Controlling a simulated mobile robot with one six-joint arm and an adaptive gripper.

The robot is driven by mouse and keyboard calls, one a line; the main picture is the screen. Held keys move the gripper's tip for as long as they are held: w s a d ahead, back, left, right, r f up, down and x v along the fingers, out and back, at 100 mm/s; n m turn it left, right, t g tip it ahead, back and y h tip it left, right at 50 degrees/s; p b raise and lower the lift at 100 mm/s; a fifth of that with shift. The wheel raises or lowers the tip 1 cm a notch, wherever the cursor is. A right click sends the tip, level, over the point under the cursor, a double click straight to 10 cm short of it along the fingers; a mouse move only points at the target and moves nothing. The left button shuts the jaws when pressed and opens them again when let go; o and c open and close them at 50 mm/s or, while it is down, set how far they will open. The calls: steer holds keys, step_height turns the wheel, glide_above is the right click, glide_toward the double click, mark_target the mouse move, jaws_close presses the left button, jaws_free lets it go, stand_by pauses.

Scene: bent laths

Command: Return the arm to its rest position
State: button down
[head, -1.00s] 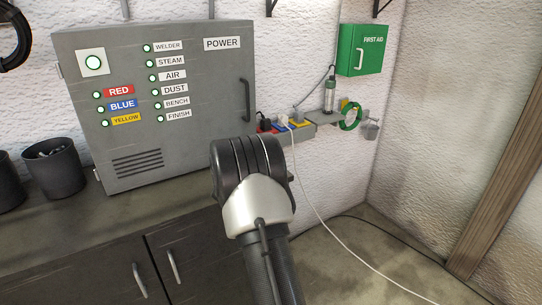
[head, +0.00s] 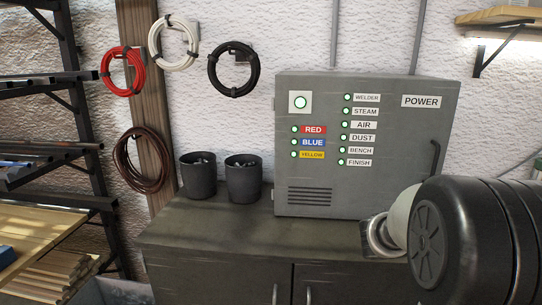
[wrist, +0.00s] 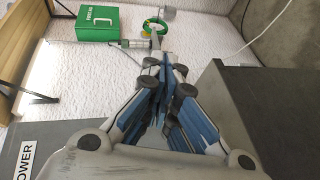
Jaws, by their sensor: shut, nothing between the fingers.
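My gripper (wrist: 165,75) shows in the wrist view with its blue-padded fingers drawn together at the tips and nothing between them. It is in free air, with the white wall beyond it. In the head view a dark arm joint of mine (head: 455,240) fills the lower right, in front of the cabinet's lower right corner. The gripper itself is not seen in the head view.
The grey POWER cabinet (head: 365,190) stands on the dark bench (head: 225,225), beside two dark bins (head: 198,178). Cable coils (head: 123,72) hang on the wall; a rack is at left. The wrist view shows a green first-aid box (wrist: 98,22).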

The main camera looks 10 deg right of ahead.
steer(key=s+a+f+t+y, duration=0.1)
steer(key=s+a+y, duration=0.4)
steer(key=a, duration=0.8)
steer(key=s+a+f+t+y, duration=0.1)
steer(key=s+a+y, duration=0.4)
steer(key=a, duration=0.8)
steer(key=s+a+f+t+y, duration=0.1)
steer(key=s+a+y, duration=0.4)
steer(key=a, duration=0.8)
steer(key=s+f, duration=0.1)
steer(key=s, duration=0.2)
steer(key=shift+s+a+f, duration=0.35)
steer(key=shift+s, duration=0.05)
